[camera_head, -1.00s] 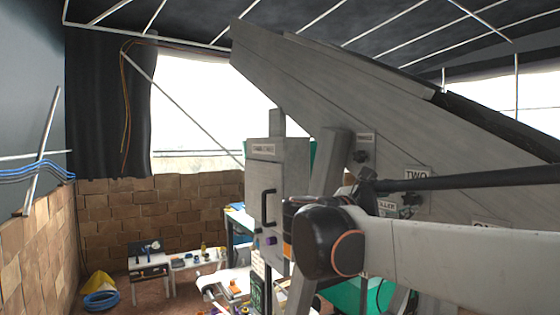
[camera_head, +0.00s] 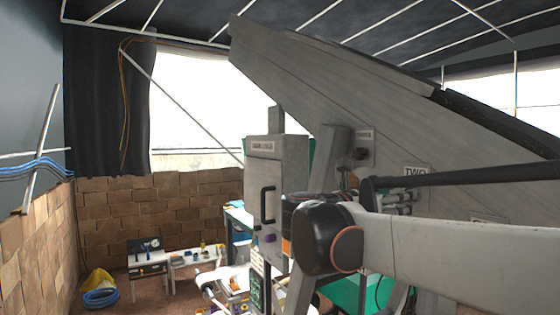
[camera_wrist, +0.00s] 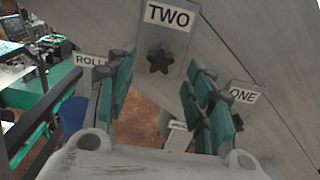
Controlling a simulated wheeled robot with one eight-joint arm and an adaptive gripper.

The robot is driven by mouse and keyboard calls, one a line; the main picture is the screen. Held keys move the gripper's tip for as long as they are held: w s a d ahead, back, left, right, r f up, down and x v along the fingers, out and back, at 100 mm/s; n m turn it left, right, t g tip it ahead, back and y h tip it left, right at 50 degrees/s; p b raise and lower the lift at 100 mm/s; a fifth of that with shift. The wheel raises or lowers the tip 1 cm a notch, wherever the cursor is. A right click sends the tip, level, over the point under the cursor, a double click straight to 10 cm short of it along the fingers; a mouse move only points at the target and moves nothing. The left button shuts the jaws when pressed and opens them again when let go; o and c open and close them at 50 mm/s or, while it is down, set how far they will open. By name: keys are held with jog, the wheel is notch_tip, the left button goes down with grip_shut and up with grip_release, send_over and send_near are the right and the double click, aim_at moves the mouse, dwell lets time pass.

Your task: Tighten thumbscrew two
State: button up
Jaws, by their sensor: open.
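Thumbscrew two is a dark star-shaped knob (camera_wrist: 159,59) below the "TWO" label (camera_wrist: 171,15) on a grey sloped panel (camera_wrist: 225,50) in the wrist view. My gripper (camera_wrist: 158,70) is open, its teal-padded fingers to the left and right of the knob as seen, with visible gaps on both sides. I cannot tell how deep the knob sits between the fingertips. In the head view, the "TWO" label (camera_head: 416,171) shows just above my dark arm link. The knob is hidden there.
A "ONE" label (camera_wrist: 243,95) is right of the fingers, with a dark knob partly hidden. A "ROLL..." label (camera_wrist: 90,60) is partly covered by the left finger. A grey cabinet (camera_head: 275,190) with a black handle stands left of my arm. A blue bin (camera_wrist: 73,117) is below.

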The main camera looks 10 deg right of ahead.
jog(key=shift+d, duration=0.15)
jog(key=shift+x, duration=1.9)
jog(key=shift+w, duration=0.1)
jog(key=c, duration=1.1)
jog(key=shift+o, duration=0.2)
jog(key=m, duration=2.5)
